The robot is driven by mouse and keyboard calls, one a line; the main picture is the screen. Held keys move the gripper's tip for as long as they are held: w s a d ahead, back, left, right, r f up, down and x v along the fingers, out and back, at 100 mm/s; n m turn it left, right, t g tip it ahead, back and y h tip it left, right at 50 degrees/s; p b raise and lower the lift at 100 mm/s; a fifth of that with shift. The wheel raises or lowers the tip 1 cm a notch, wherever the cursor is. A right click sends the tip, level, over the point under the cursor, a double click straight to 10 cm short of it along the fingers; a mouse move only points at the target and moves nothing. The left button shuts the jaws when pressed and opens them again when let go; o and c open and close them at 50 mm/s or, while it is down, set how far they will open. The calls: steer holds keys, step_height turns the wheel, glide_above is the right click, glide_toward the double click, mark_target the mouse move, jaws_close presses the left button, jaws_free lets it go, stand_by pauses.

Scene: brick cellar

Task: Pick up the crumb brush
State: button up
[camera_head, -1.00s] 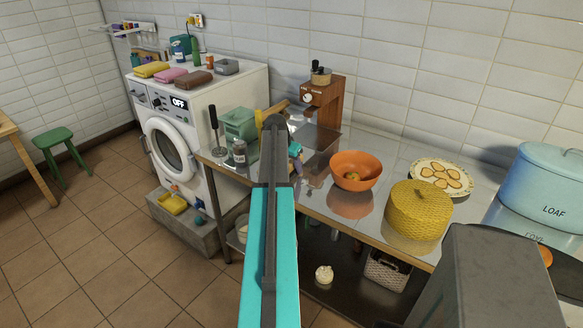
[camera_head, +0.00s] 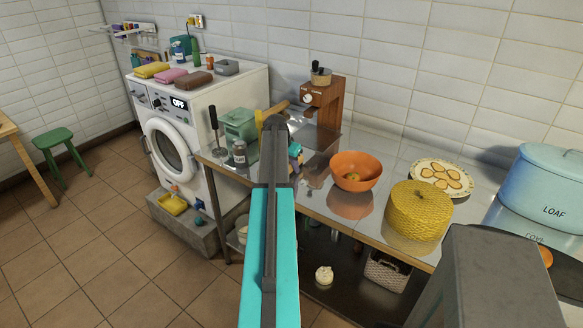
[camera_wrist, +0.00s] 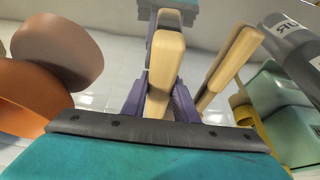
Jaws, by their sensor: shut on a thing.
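The crumb brush (camera_wrist: 161,78) shows in the wrist view as a pale wooden, block-like piece. It stands between the purple fingers of my gripper (camera_wrist: 160,100), which are shut on it. Another pale wooden shape (camera_wrist: 228,70) slants beside it; I cannot tell whether it is a part or a reflection. The bristles are not clearly visible. In the head view my arm hides most of the gripper, and only a small teal and dark part (camera_head: 296,152) shows over the steel table (camera_head: 325,202).
An orange bowl (camera_head: 367,166) and yellow woven basket (camera_head: 420,212) stand right of my arm. A mint canister (camera_head: 239,128), a jar (camera_head: 239,155) and a yellow-handled object (camera_head: 272,111) are close on the left. A wooden coffee grinder (camera_head: 322,100) stands behind.

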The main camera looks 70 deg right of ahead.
steer(key=shift+r, duration=0.1)
steer(key=shift+r+b, duration=0.85)
steer(key=shift+r, duration=0.8)
steer(key=s+a+b, duration=0.1)
steer(key=s+a, duration=0.1)
steer(key=a, duration=0.5)
steer(key=s+a+r+b, duration=0.1)
steer(key=s+a+b, duration=0.1)
steer(key=a, duration=0.6)
steer(key=shift+s+r, duration=0.25)
steer(key=shift+s, duration=0.3)
steer(key=shift+a, duration=0.1)
